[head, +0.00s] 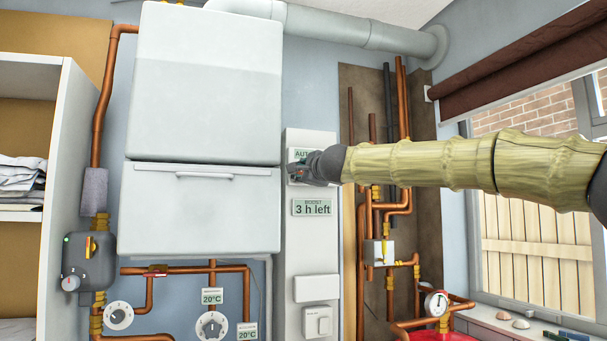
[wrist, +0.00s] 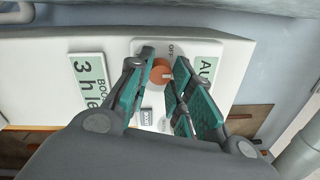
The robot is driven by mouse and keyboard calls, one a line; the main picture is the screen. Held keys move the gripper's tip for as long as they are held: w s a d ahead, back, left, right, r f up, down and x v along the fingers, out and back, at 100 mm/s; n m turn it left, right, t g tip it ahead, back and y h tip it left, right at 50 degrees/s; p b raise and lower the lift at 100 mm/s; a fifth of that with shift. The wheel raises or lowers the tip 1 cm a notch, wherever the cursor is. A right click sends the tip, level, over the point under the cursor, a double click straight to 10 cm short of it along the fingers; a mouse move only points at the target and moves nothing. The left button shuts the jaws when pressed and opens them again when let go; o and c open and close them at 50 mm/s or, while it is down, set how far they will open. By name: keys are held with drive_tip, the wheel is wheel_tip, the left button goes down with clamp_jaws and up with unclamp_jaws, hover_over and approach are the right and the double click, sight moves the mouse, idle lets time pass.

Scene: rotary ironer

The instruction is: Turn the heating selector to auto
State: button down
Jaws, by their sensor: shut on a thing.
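The heating selector is an orange round knob (wrist: 160,73) on a pale plate of the white control panel (head: 297,255). The word OFF stands beside it in the wrist view. A pale mark on the knob's face points roughly right in that view, towards a greenish display beginning "Au" (wrist: 207,70). My gripper (wrist: 163,66) is shut on the knob, with a teal finger on either side. In the head view my gripper (head: 298,172) hides the knob.
A BOOST display (head: 313,208) reading "3 h left" sits just below my gripper on the panel. The white boiler (head: 205,85) stands close on the left. Copper pipes (head: 403,110) run on the right. A thermostat dial (head: 212,325) is low on the left.

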drive_tip(key=shift+f, duration=0.1)
drive_tip(key=c, duration=1.2)
unclamp_jaws()
drive_tip(key=shift+c, duration=0.2)
drive_tip(key=v, duration=1.2)
drive_tip(key=shift+d, duration=0.1)
